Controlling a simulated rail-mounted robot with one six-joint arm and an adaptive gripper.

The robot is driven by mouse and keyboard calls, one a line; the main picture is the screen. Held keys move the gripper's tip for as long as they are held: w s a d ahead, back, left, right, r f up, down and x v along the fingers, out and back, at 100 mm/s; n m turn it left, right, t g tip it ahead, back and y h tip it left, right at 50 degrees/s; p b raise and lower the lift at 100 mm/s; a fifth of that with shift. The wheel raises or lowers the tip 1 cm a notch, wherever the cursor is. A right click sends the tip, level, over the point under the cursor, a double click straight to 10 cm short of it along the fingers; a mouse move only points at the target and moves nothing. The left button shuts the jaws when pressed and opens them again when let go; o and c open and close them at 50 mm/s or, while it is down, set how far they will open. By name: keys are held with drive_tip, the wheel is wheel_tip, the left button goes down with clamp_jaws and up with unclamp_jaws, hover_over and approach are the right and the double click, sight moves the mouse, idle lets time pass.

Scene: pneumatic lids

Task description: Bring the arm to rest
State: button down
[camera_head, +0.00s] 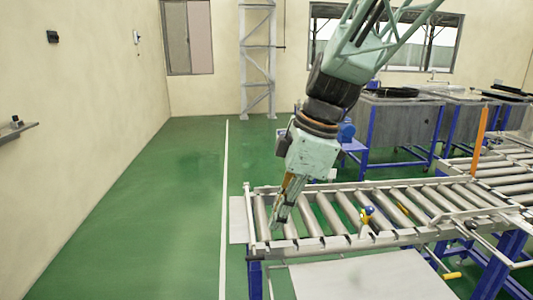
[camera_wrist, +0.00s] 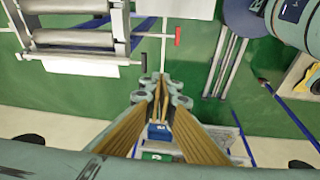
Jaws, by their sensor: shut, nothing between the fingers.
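My arm hangs down from the top of the head view. My gripper (camera_head: 279,219) points downward by the left end of the roller conveyor (camera_head: 385,240). In the picture its tips overlap the rollers; I cannot tell the exact height above them. In the wrist view my gripper (camera_wrist: 161,82) is shut, with its fingertips close together and nothing held between them. Part of the roller conveyor (camera_wrist: 75,38) shows at the upper left of that view, apart from the fingers.
Grey tanks (camera_head: 400,122) on blue frames stand behind the conveyor. An orange post (camera_head: 480,137) rises at the right. The green floor (camera_head: 150,215) to the left is clear.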

drive_tip(key=s+d+r+m+t+h, duration=0.1)
drive_tip(key=s+d+r+m, duration=0.1)
drive_tip(key=s+d+m, duration=0.4)
drive_tip(key=s+d+r+m+t+h, duration=0.1)
drive_tip(key=s+d+m, duration=0.5)
drive_tip(key=s, duration=0.7)
drive_tip(key=s+d+r+m+t+h, duration=0.1)
drive_tip(key=s+d+r+m, duration=0.3)
drive_tip(key=s, duration=0.5)
drive_tip(key=shift+s+d+m, duration=0.35)
drive_tip(key=shift+d+m, duration=0.75)
drive_tip(key=shift+m, duration=0.2)
drive_tip(key=shift+d, duration=0.1)
